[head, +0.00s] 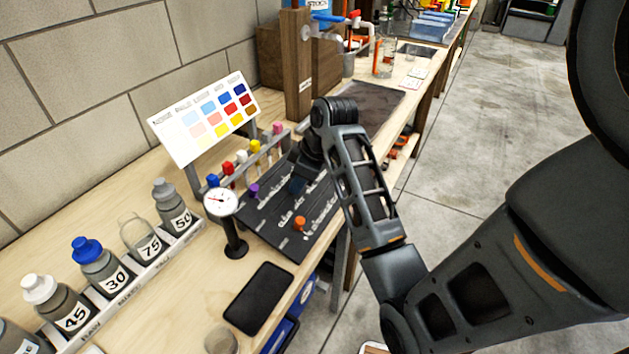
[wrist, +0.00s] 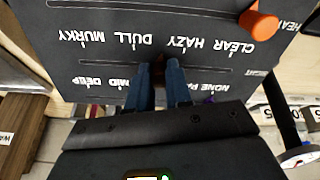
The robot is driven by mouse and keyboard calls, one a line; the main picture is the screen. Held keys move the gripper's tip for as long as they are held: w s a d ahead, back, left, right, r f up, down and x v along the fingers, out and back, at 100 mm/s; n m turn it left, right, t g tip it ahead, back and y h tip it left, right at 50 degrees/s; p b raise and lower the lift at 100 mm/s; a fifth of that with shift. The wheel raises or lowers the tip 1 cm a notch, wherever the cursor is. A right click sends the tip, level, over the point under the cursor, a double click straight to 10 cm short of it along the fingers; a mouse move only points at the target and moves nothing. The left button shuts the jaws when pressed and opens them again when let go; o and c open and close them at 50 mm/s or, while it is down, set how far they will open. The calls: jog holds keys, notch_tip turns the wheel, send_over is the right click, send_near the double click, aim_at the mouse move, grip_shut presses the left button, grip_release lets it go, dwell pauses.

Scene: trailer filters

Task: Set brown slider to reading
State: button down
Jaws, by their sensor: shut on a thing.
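A dark slider board (head: 275,222) lies on the bench with rows of white labels and slots. My gripper (wrist: 160,70) points down onto it, with its two blue fingers closed around a small dark brown knob (wrist: 158,66). That knob sits at the slot marked NONE, MID and DEEP; the fingers cover most of the label between NONE and MID. An orange knob (wrist: 258,22) is in the neighbouring slot, near CLEAR; it also shows in the head view (head: 299,223). A purple knob (head: 252,190) is at the board's left side. The brown knob is hidden in the head view.
A round gauge (head: 220,202) on a black stand is left of the board. A colour chart (head: 205,118) and several coloured-top tubes stand behind it. Numbered bottles (head: 100,266) line the left. A black tablet-like slab (head: 258,298) lies in front.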

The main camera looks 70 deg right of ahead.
jog(key=shift+s+d, duration=0.2)
jog(key=shift+d, duration=0.6)
jog(key=shift+s+d, duration=0.15)
jog(key=shift+d, duration=0.6)
jog(key=c, duration=1)
grip_release()
jog(key=shift+v, duration=3.9)
jog(key=shift+a, duration=0.1)
